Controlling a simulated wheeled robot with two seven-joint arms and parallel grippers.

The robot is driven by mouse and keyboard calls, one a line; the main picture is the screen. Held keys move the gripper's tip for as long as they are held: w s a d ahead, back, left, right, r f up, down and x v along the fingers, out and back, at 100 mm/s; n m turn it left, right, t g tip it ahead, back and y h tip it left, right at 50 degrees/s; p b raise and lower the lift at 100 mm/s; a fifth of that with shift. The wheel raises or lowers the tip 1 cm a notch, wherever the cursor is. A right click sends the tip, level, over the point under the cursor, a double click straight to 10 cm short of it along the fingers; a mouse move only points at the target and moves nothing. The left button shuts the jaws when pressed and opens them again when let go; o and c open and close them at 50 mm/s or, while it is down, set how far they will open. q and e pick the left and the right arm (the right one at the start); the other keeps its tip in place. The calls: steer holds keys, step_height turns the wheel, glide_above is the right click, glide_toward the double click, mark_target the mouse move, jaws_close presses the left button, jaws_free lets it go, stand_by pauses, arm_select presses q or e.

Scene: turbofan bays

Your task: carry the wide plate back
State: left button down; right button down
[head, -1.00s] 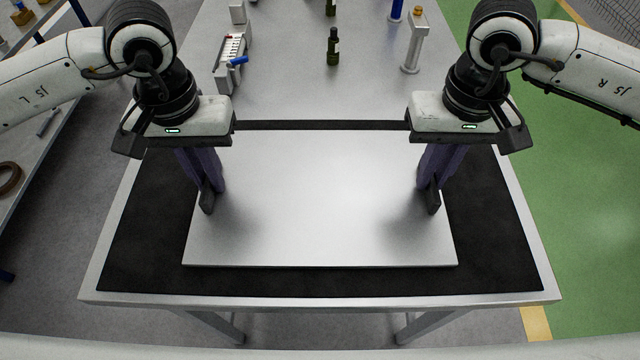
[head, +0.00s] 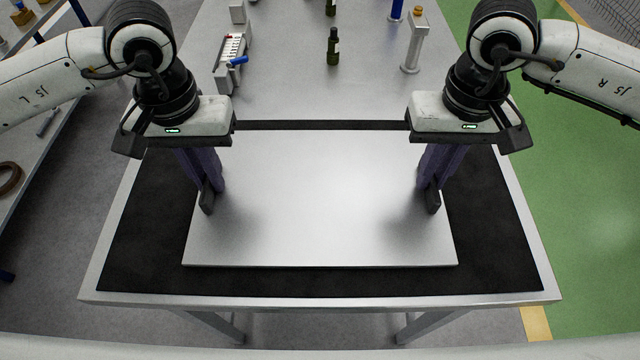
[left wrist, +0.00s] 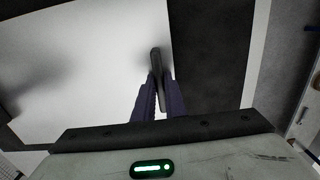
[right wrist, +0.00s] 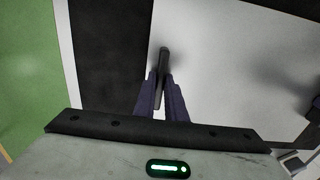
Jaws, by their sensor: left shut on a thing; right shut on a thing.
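The wide plate (head: 320,205) is a flat, pale metal sheet over the black mat (head: 150,240) of the table. The left wrist view shows the left fingers (left wrist: 157,85) at the plate's edge, and the right wrist view shows the right fingers (right wrist: 163,85) at the opposite edge. I cannot tell whether the plate rests on the mat or hangs just above it. The fingers hide small parts of its side edges.
Behind the mat, a grey bench top holds a dark green bottle (head: 333,47), a grey post (head: 413,42) and a white rack (head: 231,62) with a blue item. A side bench (head: 30,150) stands at left. Green floor (head: 580,200) is clear at right.

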arm_select(q)
steer(key=shift+w+r, duration=0.1)
steer(key=shift+r, duration=0.1)
arm_select(e)
steer(key=shift+w+r, duration=0.1)
steer(key=shift+r, duration=0.1)
